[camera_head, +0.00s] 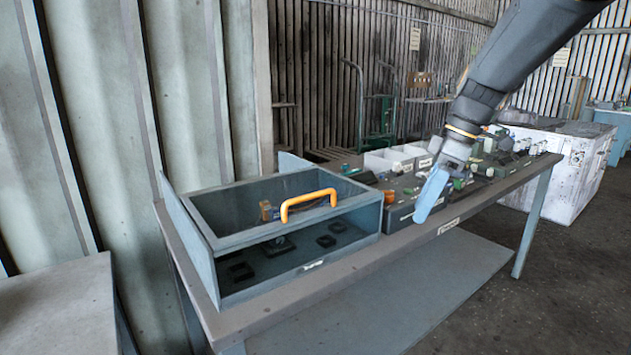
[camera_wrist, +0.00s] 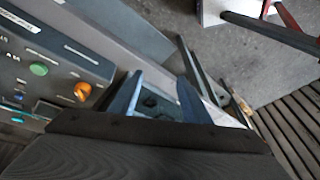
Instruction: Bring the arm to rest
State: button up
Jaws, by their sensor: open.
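My arm reaches in from the top right of the head view. My gripper (camera_head: 432,196) hangs pointing down by the front edge of the bench, right of the box. In the wrist view my gripper (camera_wrist: 160,95) shows two blue-grey fingers spread apart, with nothing seen held between them. The fingertips look clear of other things, though the exact gap to the bench cannot be told.
A blue-grey box (camera_head: 343,252) with an orange handle (camera_head: 309,200) stands on the bench (camera_head: 270,327). A panel with a green button (camera_wrist: 38,69) and an orange knob (camera_wrist: 82,91) lies close beside my gripper. White bins (camera_head: 390,160) sit behind. Open floor (camera_head: 480,320) lies in front.

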jog(key=s+a+f+m+h+p, duration=0.1)
jog(key=s+f+m+h, duration=0.1)
jog(key=s+f+m, duration=0.4)
jog(key=s+a+f+m+h+p, duration=0.1)
jog(key=s+f+m, duration=0.6)
jog(key=s, duration=0.9)
notch_tip(320, 180, down, 2)
jog(key=shift+a+f+m+h, duration=0.1)
jog(key=shift+a+m+h, duration=0.25)
jog(key=shift+a, duration=0.35)
